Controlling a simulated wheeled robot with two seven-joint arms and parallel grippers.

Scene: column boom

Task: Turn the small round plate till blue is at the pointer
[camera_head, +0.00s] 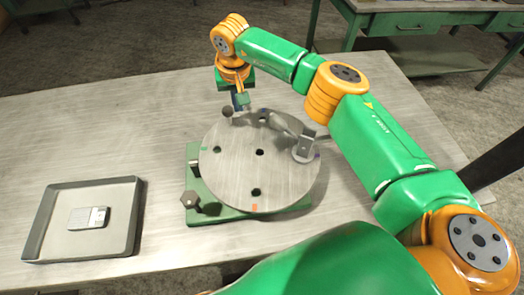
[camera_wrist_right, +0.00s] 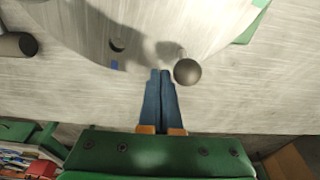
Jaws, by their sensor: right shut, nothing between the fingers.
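The round grey plate (camera_head: 235,175) lies on a green base (camera_head: 290,207). It has dark holes, a green mark (camera_head: 204,148) at the left rim and a red mark (camera_head: 254,208) at the near rim. A blue mark (camera_wrist_right: 115,65) shows at the rim in the right wrist view, on the plate's far side. A dark ball knob (camera_head: 227,112) stands at the far-left rim; it also shows in the wrist view (camera_wrist_right: 187,72). My right gripper (camera_wrist_right: 160,74) is shut and empty, beside the ball, just outside the rim. Which part is the pointer, I cannot tell. My left gripper is out of view.
A grey upright piece (camera_head: 305,148) stands at the plate's right side. A dark knob (camera_head: 190,200) sits at the base's left. A grey tray (camera_head: 130,225) holding a small box (camera_head: 88,217) lies at the left. The table between tray and base is clear.

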